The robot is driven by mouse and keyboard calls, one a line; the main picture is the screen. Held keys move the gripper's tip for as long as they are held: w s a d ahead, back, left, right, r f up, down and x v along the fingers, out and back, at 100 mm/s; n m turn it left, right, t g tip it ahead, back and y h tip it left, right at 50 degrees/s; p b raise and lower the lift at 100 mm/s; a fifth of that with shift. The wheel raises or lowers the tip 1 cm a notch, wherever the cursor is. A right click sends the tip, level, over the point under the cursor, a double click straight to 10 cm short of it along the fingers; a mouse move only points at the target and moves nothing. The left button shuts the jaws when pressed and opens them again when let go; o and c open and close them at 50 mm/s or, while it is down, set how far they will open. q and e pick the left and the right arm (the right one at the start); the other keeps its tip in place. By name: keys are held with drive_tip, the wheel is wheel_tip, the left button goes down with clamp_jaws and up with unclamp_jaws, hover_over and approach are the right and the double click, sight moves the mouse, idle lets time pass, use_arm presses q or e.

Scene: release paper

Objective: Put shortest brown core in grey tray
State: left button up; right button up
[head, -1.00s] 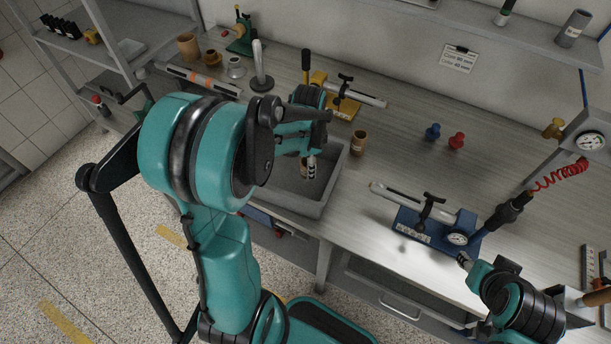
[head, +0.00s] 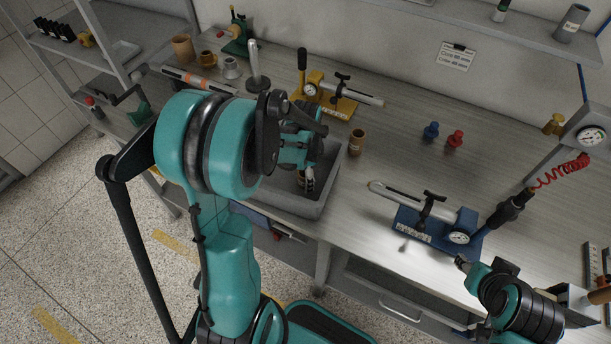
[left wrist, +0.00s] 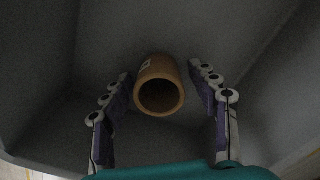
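A short brown core (left wrist: 159,85) is inside the grey tray (left wrist: 150,32), between the two fingers of my left gripper (left wrist: 160,82). A gap shows on each side of the core, so the fingers are open around it and appear not to touch it. In the head view my left gripper (head: 308,180) reaches down into the grey tray (head: 292,204), and its arm hides part of the tray. Another brown core (head: 357,141) stands upright on the bench just right of the tray. My right gripper (head: 464,264) is low at the right; its fingers are unclear.
More brown cores, one tall (head: 182,48) and one shorter (head: 208,58), stand at the back left. A yellow gauge stand (head: 335,98) is behind the tray, and a blue gauge stand (head: 430,222) is to its right.

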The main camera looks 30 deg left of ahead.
use_arm(q)
drive_tip(key=shift+r, duration=0.2)
wheel_tip(320, 180, up, 11)
drive_tip(key=p, duration=0.4)
drive_tip(key=s+d+r+n+t, duration=0.6)
drive_tip(key=s+d+n+t, duration=0.1)
drive_tip(key=s+d+n, duration=0.2)
drive_tip(key=shift+s+d+r, duration=0.4)
drive_tip(key=shift+s+d, duration=0.15)
drive_tip(key=shift+d, duration=0.4)
